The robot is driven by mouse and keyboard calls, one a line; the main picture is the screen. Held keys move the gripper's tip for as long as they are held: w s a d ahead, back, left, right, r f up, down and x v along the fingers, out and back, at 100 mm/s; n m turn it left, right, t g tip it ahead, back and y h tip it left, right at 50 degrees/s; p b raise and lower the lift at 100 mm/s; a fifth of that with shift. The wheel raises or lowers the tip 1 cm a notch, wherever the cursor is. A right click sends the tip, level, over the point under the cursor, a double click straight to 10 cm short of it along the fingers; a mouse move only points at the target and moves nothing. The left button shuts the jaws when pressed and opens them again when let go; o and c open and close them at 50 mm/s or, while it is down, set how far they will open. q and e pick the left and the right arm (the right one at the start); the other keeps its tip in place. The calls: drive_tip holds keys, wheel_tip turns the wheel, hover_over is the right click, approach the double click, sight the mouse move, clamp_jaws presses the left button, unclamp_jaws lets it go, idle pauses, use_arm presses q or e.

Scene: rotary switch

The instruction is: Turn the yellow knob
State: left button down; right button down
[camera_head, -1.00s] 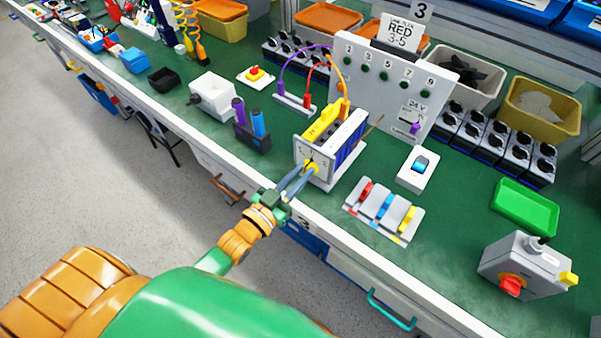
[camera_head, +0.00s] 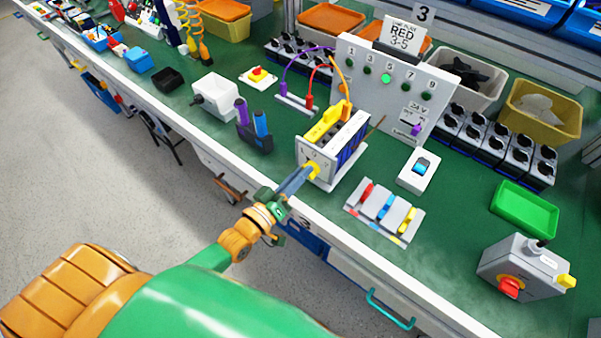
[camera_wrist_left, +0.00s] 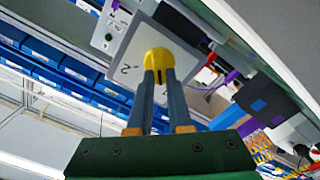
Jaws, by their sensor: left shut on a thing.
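The yellow knob (camera_head: 311,170) sits on the front face of a grey box (camera_head: 318,178) with a yellow top part (camera_head: 326,122), near the front edge of the green bench. My left gripper (camera_head: 306,174) is shut on the knob from the front. The left wrist view shows both blue-grey fingers (camera_wrist_left: 159,78) closed together at the yellow knob (camera_wrist_left: 159,60), which stands on a light plate (camera_wrist_left: 140,68) with dark marks. The fingertips hide part of the knob. One lamp on the upright panel (camera_head: 386,78) glows green. My right gripper is not in view.
Left of the box stand a holder with purple and blue pens (camera_head: 254,134) and a white box (camera_head: 214,95). To the right are a white rocker switch box (camera_head: 418,172), a lever switch block (camera_head: 384,211) and a green tray (camera_head: 524,209). A grey box with a red knob (camera_head: 510,287) stands at the right front.

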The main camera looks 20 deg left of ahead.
use_arm(q)
drive_tip(key=shift+n, duration=0.6)
drive_tip(key=c, duration=0.8)
unclamp_jaws()
drive_tip(key=shift+c, duration=0.2)
drive_tip(key=v, duration=0.7)
